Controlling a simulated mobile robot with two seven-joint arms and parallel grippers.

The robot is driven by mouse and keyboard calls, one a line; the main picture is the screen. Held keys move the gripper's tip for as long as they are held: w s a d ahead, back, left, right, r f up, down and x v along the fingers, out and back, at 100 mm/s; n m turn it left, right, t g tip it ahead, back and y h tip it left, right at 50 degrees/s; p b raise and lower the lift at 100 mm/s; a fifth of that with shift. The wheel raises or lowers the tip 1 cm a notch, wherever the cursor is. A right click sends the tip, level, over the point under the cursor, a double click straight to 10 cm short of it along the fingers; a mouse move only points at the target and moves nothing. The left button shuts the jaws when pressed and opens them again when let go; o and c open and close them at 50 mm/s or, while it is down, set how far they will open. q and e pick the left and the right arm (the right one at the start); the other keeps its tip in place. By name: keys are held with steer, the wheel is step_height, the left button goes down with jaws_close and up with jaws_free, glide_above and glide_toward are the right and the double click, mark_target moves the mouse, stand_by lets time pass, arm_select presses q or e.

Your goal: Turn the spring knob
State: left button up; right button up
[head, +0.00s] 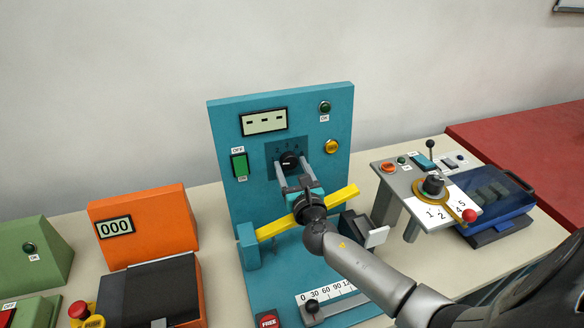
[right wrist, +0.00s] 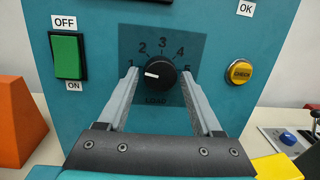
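The spring knob (head: 289,160) is a round black dial on a dark square plate on the upright teal panel (head: 225,125). In the right wrist view the knob (right wrist: 162,80) has a white mark on its left side, towards the 1. Numbers 1 to 5 arc over it and LOAD is printed below. My right gripper (head: 293,170) is in front of the panel, with its fingers apart and nothing between them that they touch. In the right wrist view the fingertips (right wrist: 160,73) flank the knob with a gap on each side. My left gripper is out of view.
A green switch (head: 240,165) is left of the knob, and a yellow button (head: 332,146) right. A yellow bar (head: 345,196) crosses beneath my right gripper. An orange box (head: 150,225) stands left. A grey numbered panel with a red-knobbed lever (head: 469,215) stands right.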

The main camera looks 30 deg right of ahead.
jaws_close()
stand_by(0.3)
